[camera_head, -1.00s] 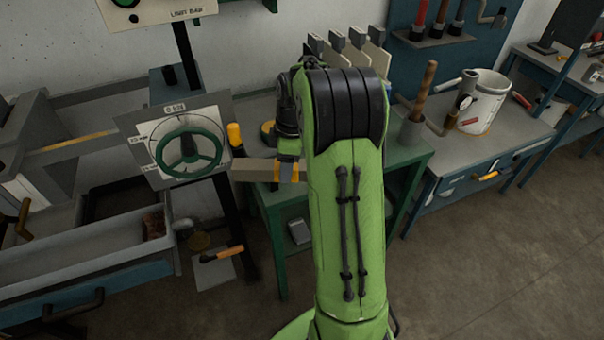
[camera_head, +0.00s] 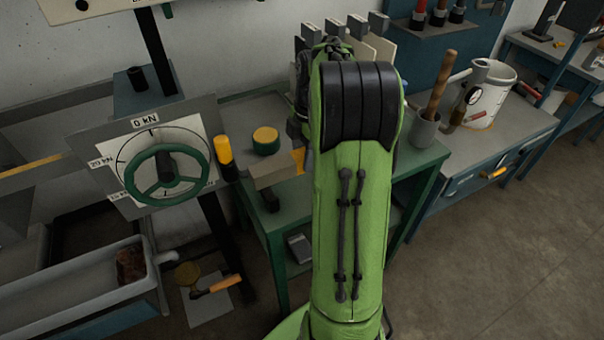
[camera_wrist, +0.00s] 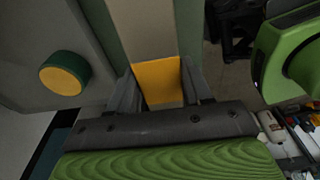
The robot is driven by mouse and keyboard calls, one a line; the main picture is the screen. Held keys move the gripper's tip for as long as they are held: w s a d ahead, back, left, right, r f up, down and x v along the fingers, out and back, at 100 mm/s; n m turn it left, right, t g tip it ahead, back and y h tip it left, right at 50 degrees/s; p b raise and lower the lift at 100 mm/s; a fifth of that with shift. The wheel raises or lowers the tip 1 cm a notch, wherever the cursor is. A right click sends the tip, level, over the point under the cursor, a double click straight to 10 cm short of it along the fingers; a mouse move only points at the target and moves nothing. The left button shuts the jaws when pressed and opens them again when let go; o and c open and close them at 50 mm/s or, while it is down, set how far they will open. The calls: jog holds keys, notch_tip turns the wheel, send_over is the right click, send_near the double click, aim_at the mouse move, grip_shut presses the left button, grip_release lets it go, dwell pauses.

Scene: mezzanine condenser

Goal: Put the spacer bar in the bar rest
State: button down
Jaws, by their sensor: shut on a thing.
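The spacer bar (camera_head: 272,174) is a grey-beige bar with a yellow band, sticking out left of my arm in the head view. In the wrist view the bar (camera_wrist: 150,28) runs away from my gripper (camera_wrist: 160,90), whose two fingers are shut on it at the yellow band. My gripper is mostly hidden behind my arm in the head view. The bar is over or near the left edge of the green table (camera_head: 242,128); I cannot tell whether it touches anything. I cannot make out the bar rest with certainty.
A round green-and-yellow piece (camera_head: 265,141) sits on the table behind the bar. A yellow-topped post (camera_head: 224,152) and a dial with a green handwheel (camera_head: 166,174) stand close on the left. Several upright plates (camera_head: 372,45) stand behind my arm. A cup (camera_head: 424,130) stands right.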

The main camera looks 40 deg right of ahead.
notch_tip(320, 180, down, 6)
jog(key=shift+w+r+b, duration=0.15)
jog(key=shift+r+b, duration=0.1)
jog(key=shift+b, duration=0.6)
jog(key=shift+c, duration=2.4)
grip_release()
jog(key=shift+f, duration=0.1)
